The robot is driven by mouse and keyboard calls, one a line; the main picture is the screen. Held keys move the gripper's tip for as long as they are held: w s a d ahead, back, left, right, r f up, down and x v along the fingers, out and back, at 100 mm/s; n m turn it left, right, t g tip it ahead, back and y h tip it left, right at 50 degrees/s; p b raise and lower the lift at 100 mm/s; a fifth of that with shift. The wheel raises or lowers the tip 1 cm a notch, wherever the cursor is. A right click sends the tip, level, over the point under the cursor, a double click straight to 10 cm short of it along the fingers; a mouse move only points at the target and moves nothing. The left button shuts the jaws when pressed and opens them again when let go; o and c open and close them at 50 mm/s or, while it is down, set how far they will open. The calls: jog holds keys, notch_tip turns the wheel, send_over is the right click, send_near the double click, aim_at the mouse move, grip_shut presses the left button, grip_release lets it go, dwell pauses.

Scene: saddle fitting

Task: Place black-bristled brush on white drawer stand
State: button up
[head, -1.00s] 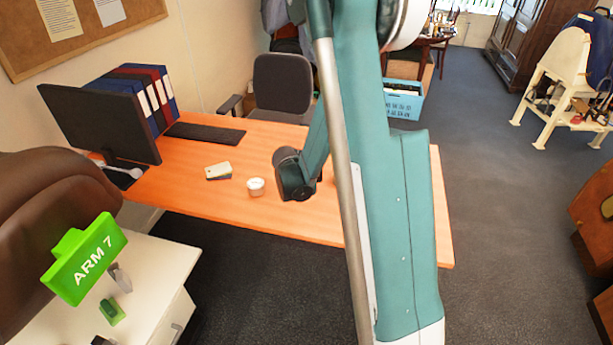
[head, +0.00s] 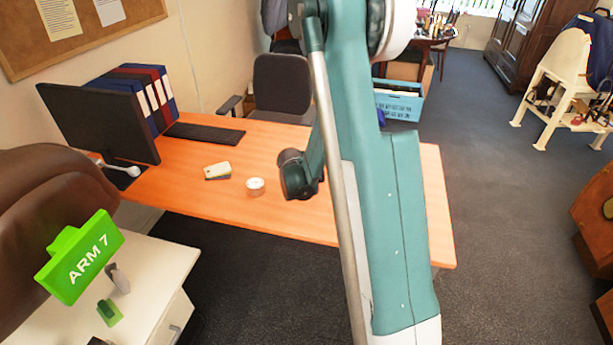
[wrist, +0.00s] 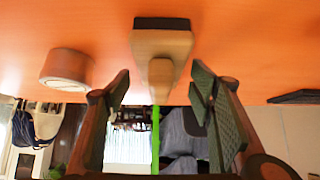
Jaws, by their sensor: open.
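The brush (wrist: 160,45) shows in the wrist view, with a pale wooden block, a rounded wooden handle towards me and black bristles at the top edge against the orange desk. My gripper (wrist: 160,82) is open, with one dark finger on each side of the handle line and visible gaps between them and the brush. The white drawer stand (head: 165,268) is at the lower left of the head view, apart from the desk.
A green "ARM 7" sign (head: 80,258) and small items overlap the stand's top. An office chair (head: 282,85) stands behind.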

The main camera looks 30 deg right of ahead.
jog(key=c, duration=1.1)
jog(key=shift+r, duration=0.1)
jog(key=shift+r+p, duration=1.25)
jog(key=shift+r, duration=3.65)
